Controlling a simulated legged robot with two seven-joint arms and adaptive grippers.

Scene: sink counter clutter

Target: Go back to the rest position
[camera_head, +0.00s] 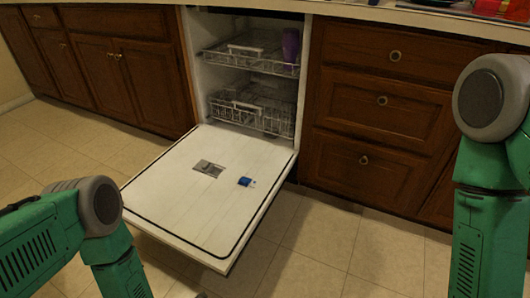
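My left arm comes in at the lower left, in green and grey. My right arm comes in at the right edge, also green and grey. Neither gripper shows; both are outside the picture, so whether they are open or shut is hidden. A dishwasher stands open ahead, its white door (175,215) lowered flat over the floor. A small blue item (246,182) lies on the door's inner face, beside a grey panel (209,168).
Inside the dishwasher are an upper rack (250,62) with a purple cup (291,44) and a lower rack (245,112). Brown drawers (380,101) stand to the right and cabinets (120,75) to the left. A countertop (400,14) runs above. Tiled floor (320,240) is clear right of the door.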

